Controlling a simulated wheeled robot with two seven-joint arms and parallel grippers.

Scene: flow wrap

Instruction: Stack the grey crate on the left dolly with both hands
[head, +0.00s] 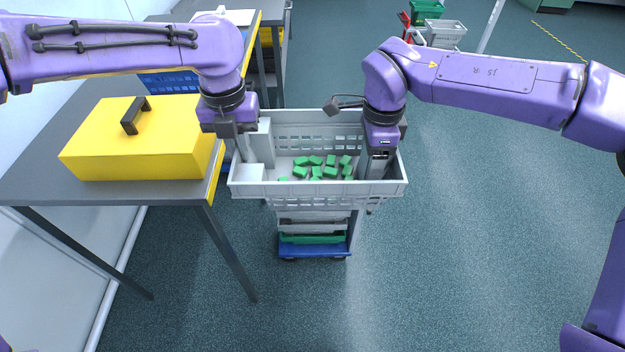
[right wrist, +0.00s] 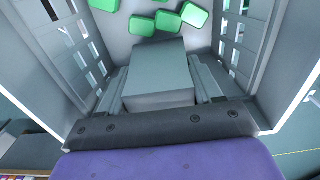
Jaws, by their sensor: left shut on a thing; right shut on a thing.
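The grey crate (head: 318,189) is in the middle of the head view, with several green packs (head: 330,171) inside. My left gripper (head: 243,150) is shut on its left end wall. My right gripper (head: 376,165) is shut on its right end wall. In the right wrist view, the crate's slotted side walls (right wrist: 62,62) flank my gripper (right wrist: 163,80). Below the crate is a blue dolly (head: 314,252) bearing a green crate (head: 312,238) and grey layers above it. I cannot tell whether the held crate touches the stack beneath, since it hides the top.
A dark table (head: 60,190) stands on the left, with a yellow case (head: 135,155) close to my left arm. A blue crate (head: 168,83) is behind it. At the back right, a red-handled cart (head: 405,24) stands near green and grey crates. The floor at right is clear.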

